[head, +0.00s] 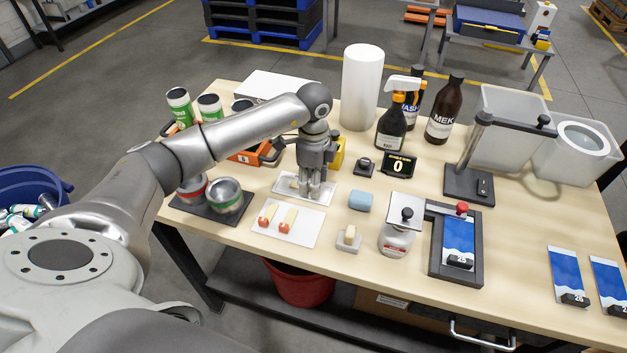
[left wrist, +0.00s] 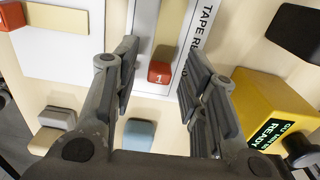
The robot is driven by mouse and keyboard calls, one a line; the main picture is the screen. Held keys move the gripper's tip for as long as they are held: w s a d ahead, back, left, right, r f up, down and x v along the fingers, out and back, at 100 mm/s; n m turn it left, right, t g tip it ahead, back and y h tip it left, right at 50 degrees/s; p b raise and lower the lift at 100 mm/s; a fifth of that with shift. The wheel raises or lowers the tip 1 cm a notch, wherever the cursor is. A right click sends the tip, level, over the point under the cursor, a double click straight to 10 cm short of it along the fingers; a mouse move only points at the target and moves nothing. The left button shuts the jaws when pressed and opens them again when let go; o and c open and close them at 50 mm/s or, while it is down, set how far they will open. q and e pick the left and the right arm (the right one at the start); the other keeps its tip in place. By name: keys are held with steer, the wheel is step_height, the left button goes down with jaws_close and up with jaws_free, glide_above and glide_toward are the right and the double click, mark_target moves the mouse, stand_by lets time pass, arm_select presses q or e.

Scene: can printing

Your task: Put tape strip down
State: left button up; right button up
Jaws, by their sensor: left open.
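A tape strip (left wrist: 169,42) with a red end tag marked 1 (left wrist: 160,72) lies on the narrow white tray (head: 285,189), whose side lettering begins "TAPE R" in the left wrist view. My left gripper (head: 314,196) points down over this tray. In the left wrist view its fingers stand apart on both sides of the strip (left wrist: 162,68), with visible gaps. In the head view the gripper hides most of the strip. A white card (head: 287,238) just in front holds two more pale strips with red ends. My right gripper is not in view.
A blue block (head: 360,201), a small stand with a pale block (head: 348,239) and a jar (head: 396,238) stand right of the card. A yellow device (left wrist: 268,105) with a green screen is beside the tray. Two cans (head: 226,196) sit on a dark mat at left.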

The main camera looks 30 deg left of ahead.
arm_select(q)
step_height(320, 180, up, 12)
steer(key=b, duration=0.2)
steer(key=shift+f+b, duration=0.2)
steer(key=shift+b, duration=0.15)
steer(key=shift+f, duration=0.1)
